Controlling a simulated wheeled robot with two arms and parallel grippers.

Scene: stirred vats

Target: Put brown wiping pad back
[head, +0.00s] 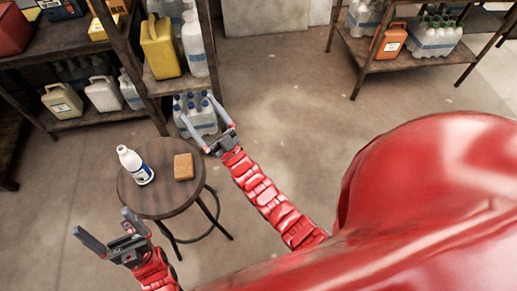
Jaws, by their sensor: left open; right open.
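The brown wiping pad (183,167) lies flat on a round dark stool (160,204), on the right part of its top. A white bottle with a blue label (136,166) stands on the same stool, left of the pad and apart from it. My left gripper (100,228) is open and empty at the near left side of the stool. My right gripper (198,117) is open and empty, beyond and to the right of the pad, and does not touch it.
Dark shelves (103,126) with jugs and bottles stand behind the stool, with a yellow jug (160,48) among them. A pack of bottles (196,109) is behind my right gripper. Another shelf (393,58) stands at the far right. The floor between is clear.

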